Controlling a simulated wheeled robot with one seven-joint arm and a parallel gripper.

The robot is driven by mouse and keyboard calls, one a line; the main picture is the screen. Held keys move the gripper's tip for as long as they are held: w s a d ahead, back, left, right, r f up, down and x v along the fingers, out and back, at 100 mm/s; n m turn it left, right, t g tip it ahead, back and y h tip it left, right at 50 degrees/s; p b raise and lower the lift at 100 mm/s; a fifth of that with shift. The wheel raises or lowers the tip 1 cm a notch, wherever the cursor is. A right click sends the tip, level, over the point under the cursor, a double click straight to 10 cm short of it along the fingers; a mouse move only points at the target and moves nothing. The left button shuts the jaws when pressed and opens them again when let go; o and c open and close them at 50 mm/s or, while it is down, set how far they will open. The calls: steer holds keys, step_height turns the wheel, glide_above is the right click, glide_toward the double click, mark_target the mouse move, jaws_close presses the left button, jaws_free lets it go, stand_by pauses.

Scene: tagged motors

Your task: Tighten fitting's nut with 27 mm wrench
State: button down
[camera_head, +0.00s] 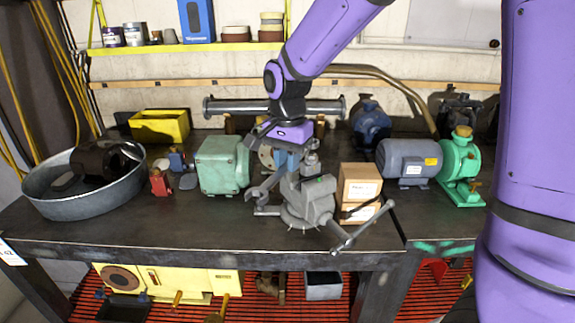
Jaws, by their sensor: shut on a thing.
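My gripper (285,158) is over the bench vise, shut on a grey wrench. The wrench (264,190) hangs down and to the left from the fingers, its open jaw end low beside the vise. The grey vise (308,203) stands near the front of the dark workbench, its long handle reaching to the lower right. A small grey metal piece (312,158) shows above the vise, just right of my gripper; it may be the fitting. I cannot make out its nut or whether the wrench touches it. The wrench's size marking is not readable.
A green gearbox (222,165) is left of the vise, and stacked cardboard boxes (360,187) are right of it. A grey-blue motor (408,162) and green pump (460,168) stand farther right. A metal tub (60,203) is at the far left. A flanged pipe (235,107) lies behind.

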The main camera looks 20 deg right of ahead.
steer(key=shift+r, duration=2.55)
